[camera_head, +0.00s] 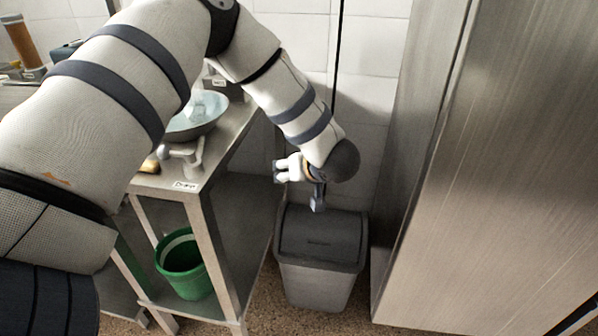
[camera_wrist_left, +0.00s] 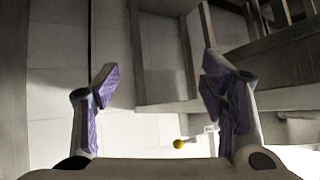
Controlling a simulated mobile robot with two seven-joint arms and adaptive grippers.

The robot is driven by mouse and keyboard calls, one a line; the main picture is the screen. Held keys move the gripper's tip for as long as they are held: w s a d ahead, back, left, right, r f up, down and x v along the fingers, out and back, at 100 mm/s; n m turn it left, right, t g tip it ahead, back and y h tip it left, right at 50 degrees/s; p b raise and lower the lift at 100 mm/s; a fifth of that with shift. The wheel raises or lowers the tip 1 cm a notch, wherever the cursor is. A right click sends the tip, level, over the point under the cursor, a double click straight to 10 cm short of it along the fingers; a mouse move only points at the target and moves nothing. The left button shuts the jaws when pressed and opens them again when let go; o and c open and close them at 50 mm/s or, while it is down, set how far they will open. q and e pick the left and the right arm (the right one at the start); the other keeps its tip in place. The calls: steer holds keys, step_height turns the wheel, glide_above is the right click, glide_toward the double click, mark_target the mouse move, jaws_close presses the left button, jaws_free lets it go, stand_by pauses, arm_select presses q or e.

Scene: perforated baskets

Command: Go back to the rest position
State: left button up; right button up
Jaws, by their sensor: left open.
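My left arm comes in from the left and reaches across the upper middle of the head view. My left gripper (camera_head: 299,186) hangs above and near the back of a grey lidded bin, beside the steel table. In the left wrist view the left gripper (camera_wrist_left: 158,86) has its two purple-padded fingers spread wide apart. Nothing is between them but background wall and furniture. My right gripper does not show in either view.
The grey bin (camera_head: 318,272) stands on the floor between the steel table (camera_head: 236,130) and a tall steel cabinet (camera_head: 495,190). A bowl (camera_head: 203,112) and a tap-like white object (camera_head: 185,153) are on the table. A green bucket (camera_head: 186,268) sits on its lower shelf.

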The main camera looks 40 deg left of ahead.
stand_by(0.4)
arm_select(q)
steer(key=s+d+f+m+h, duration=0.3)
steer(key=s+d+f+m, duration=0.15)
steer(key=s+f, duration=0.4)
steer(key=s+d+f+m+h, duration=0.2)
steer(key=s+d+f+m, duration=0.1)
steer(key=s+d+f, duration=0.5)
steer(key=s+d+f+m+g+h, duration=0.1)
steer(key=s+g+h, duration=0.1)
steer(key=s, duration=1)
steer(key=s+d+f+m+g+h, duration=0.1)
steer(key=s+g, duration=0.4)
steer(key=s, duration=0.8)
steer(key=shift+d+f+m+h, duration=0.35)
steer(key=shift+d+f+h, duration=0.15)
steer(key=shift+d+f, duration=0.15)
steer(key=shift+s, duration=0.1)
